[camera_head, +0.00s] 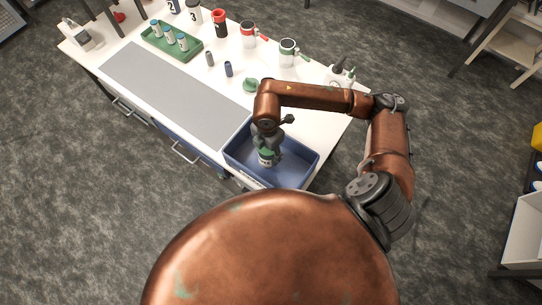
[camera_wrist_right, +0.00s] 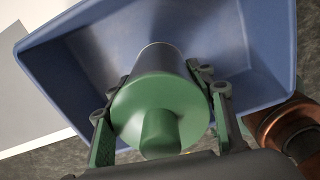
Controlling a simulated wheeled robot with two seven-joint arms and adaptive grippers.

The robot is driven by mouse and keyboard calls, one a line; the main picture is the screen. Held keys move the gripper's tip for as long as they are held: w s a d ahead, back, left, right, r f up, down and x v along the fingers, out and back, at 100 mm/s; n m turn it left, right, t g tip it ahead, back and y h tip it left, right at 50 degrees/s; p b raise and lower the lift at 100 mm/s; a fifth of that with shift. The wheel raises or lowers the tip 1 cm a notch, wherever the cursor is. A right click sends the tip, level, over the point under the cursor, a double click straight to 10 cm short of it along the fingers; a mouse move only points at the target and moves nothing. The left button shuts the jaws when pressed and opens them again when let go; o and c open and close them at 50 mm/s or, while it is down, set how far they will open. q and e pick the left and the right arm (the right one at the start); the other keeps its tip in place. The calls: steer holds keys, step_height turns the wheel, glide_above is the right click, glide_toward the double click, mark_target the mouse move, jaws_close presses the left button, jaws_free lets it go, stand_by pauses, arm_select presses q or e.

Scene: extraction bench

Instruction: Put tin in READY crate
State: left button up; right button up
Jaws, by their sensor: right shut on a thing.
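The tin (camera_wrist_right: 160,100) has a green lid with a knob and a greyish body. It also shows in the head view (camera_head: 266,157), below my right gripper. My right gripper (camera_wrist_right: 160,125) is shut on the tin, with one finger on each side of it. The blue crate (camera_head: 300,174) stands at the near right end of the bench. The tin is over or inside the crate's opening; whether its base touches the crate floor is hidden. The crate's walls also show in the wrist view (camera_wrist_right: 268,60). No READY label is legible. My left gripper is not in view.
A grey mat (camera_head: 170,88) lies along the bench's front. A green tray (camera_head: 172,42) with several small jars stands at the back left. Mugs, including a red-handled one (camera_head: 249,35), and a green-trimmed one (camera_head: 288,52) stand along the back. Small dark vials (camera_head: 228,69) stand mid-bench.

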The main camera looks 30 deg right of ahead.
mark_target(268, 154)
steer(key=shift+d+f, duration=0.35)
steer(key=shift+f, duration=0.2)
steer(key=f, duration=0.3)
steer(key=shift+s+d, duration=0.1)
steer(key=shift+s, duration=0.1)
steer(key=shift+f, duration=0.25)
steer(key=o, duration=0.9)
steer(key=shift+c, duration=0.2)
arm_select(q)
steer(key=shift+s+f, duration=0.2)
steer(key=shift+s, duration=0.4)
arm_select(e)
steer(key=o, duration=0.4)
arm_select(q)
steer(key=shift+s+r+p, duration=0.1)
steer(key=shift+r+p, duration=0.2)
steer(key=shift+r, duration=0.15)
arm_select(e)
step_height(268, 154, up, 12)
steer(key=shift+r, duration=0.2)
